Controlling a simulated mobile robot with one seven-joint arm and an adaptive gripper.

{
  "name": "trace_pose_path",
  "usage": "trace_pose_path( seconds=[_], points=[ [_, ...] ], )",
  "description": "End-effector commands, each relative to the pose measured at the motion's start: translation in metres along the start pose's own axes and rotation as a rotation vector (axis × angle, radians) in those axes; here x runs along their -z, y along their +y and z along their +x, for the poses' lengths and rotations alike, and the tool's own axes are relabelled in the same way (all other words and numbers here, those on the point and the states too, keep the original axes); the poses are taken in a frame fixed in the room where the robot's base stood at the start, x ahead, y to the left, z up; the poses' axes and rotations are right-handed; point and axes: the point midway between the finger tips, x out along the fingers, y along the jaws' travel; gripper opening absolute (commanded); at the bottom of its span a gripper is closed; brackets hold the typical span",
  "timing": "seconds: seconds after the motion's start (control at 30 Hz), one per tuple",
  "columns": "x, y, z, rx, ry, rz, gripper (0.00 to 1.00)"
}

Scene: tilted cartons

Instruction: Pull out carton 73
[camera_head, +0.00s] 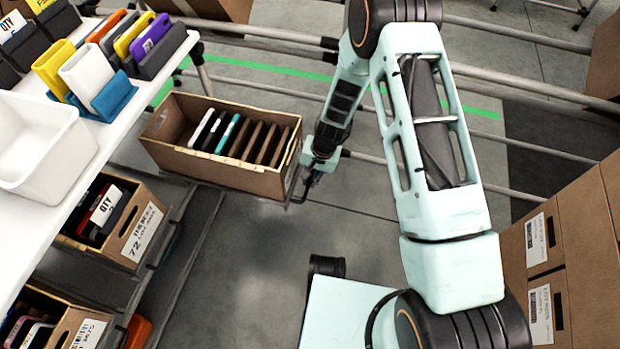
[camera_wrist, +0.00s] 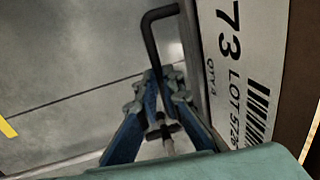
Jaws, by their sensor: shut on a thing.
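Carton 73 (camera_head: 232,176) is an open brown box holding a row of dark, white and teal flat items. It extends well out from the rack, past the other cartons, with its label end facing my gripper. The white label (camera_wrist: 232,60) reading 73 shows close up in the wrist view. My gripper (camera_head: 306,186) is at that label end.
Carton 72 (camera_head: 126,248) and another labelled carton (camera_head: 78,328) sit in the rack below the white table (camera_head: 60,236). A white bin (camera_head: 42,140) stands on the table. Stacked cartons (camera_head: 562,232) line the right side. Metal rails cross behind. The grey floor (camera_head: 255,265) between is mostly clear.

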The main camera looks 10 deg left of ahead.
Motion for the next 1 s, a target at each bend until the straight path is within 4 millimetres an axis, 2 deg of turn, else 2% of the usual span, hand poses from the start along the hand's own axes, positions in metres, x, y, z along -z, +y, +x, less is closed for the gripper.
trace_pose_path(
  seconds=[0.17,0.2,0.37,0.73,0.87,1.0],
  points=[
    [-0.002,0.001,0.001,-0.001,-0.004,0.000,0.00],
    [-0.002,0.001,0.001,-0.001,-0.004,0.000,0.09],
    [-0.001,0.001,0.001,-0.001,-0.003,0.000,0.26],
    [0.000,0.000,-0.005,0.000,0.000,0.000,0.26],
    [0.001,0.000,-0.019,0.000,0.000,-0.001,0.26],
    [0.001,0.000,-0.044,0.000,0.002,-0.001,0.26]
  ],
)
